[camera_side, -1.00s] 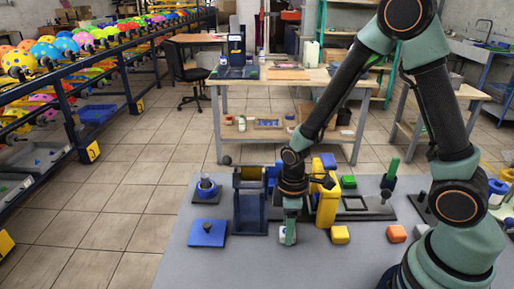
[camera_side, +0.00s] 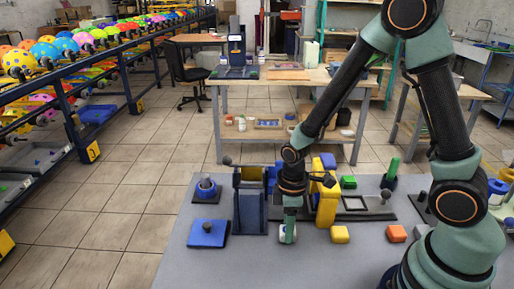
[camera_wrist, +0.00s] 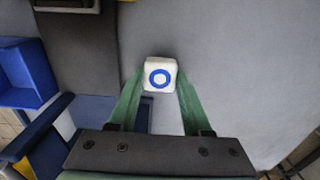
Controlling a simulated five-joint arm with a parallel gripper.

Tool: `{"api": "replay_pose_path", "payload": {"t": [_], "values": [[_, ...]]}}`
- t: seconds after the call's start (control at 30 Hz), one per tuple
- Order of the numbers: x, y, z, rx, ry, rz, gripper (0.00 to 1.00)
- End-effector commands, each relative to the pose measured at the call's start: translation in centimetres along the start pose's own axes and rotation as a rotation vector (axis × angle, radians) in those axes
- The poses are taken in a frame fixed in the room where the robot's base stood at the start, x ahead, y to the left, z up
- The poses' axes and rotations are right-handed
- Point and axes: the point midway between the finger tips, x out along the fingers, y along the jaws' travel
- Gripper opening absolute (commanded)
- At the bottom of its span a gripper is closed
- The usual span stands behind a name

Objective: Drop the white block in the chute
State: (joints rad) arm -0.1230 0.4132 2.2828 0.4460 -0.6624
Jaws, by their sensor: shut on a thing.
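The white block (camera_wrist: 160,74), a rounded cube with a blue ring on its top, is between the green fingers of my gripper (camera_wrist: 160,84). In the side view the white block (camera_side: 283,236) is partly hidden by my gripper (camera_side: 288,232), which points down and is shut on it, at or very near the grey table. A dark blue upright stand (camera_side: 250,212) with an open, framed top is just left of my gripper; it may be the chute, but I cannot tell for sure. A yellow upright piece (camera_side: 327,203) stands close on the right.
A blue plate with a knob (camera_side: 208,233) lies at the left of the table. A yellow block (camera_side: 340,234) and an orange block (camera_side: 396,233) lie to the right. A green block (camera_side: 348,182) is further back. The table front is clear.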

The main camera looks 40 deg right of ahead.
Motion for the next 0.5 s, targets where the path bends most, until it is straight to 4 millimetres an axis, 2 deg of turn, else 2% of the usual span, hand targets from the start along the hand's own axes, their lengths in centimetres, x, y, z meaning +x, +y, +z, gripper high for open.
{"api": "replay_pose_path", "payload": {"t": [0.5], "values": [[-0.87,0.01,-0.01,0.0,0.001,0.001,0.09]]}}
